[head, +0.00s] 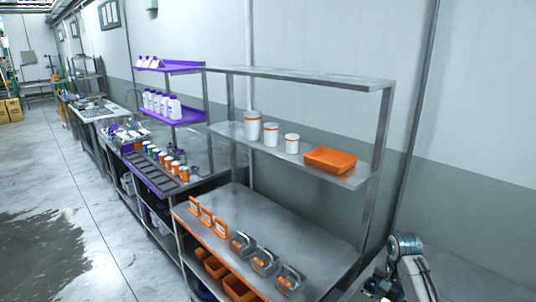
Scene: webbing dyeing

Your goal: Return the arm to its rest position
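Part of one of my arms shows at the lower right corner of the head view, a grey-white bent link with a blue-grey joint, beside the right end of the steel workbench (305,222). It appears folded, apart from the bench and touching nothing that I can see. The fingers of that arm's gripper cannot be made out; the lower part of the arm is cut off by the picture's edge. My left arm and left gripper are not in view. I see nothing held.
The bench carries orange holders (207,216) and grey containers (264,260) along its front. Above, a steel shelf (222,128) holds white jars (271,134) and an orange tray (330,160). Purple shelves (172,115) with white bottles stand farther left. The floor (75,200) at left is clear, with a dark wet-looking patch.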

